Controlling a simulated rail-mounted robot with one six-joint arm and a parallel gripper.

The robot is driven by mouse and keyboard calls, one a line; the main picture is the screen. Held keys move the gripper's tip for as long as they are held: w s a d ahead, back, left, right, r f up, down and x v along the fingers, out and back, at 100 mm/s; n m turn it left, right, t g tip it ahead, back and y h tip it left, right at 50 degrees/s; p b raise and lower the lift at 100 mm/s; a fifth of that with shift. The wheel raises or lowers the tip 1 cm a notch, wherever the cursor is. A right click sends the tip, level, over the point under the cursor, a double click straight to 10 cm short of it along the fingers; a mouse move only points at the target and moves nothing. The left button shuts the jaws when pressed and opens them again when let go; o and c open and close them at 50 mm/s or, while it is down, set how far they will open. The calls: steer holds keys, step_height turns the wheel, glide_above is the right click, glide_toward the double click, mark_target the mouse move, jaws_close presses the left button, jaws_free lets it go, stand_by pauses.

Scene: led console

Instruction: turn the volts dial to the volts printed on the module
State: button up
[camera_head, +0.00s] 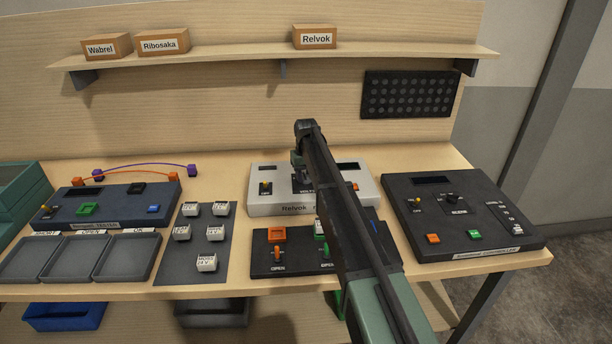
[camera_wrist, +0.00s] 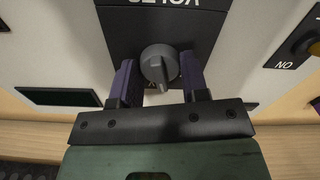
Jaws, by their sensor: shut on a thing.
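The volts dial (camera_wrist: 160,64) is a grey round knob with a raised ridge, on a black plate lettered VOLTS, upside down in the wrist view. My gripper (camera_wrist: 158,82) has one purple finger on each side of the dial and is shut on it. In the head view my gripper (camera_head: 301,172) is over the middle of the white Relvok console (camera_head: 268,199); my arm hides the dial there. Several white modules (camera_head: 206,262) lie on a grey mat (camera_head: 190,268); the nearest one's print looks like 24 V, small and hard to read.
A black panel (camera_head: 262,262) with switches marked OPEN stands in front of the white console, partly behind my arm. A dark console (camera_head: 480,190) is at right, a blue tester (camera_head: 120,207) at left, with grey trays (camera_head: 60,262) before it. A shelf (camera_head: 230,62) carries labelled boxes.

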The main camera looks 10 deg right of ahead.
steer(key=shift+m, duration=1.2)
steer(key=o, duration=0.9)
steer(key=shift+r, duration=0.1)
step_height(320, 180, up, 11)
steer(key=p, duration=1.1)
steer(key=shift+f, duration=0.25)
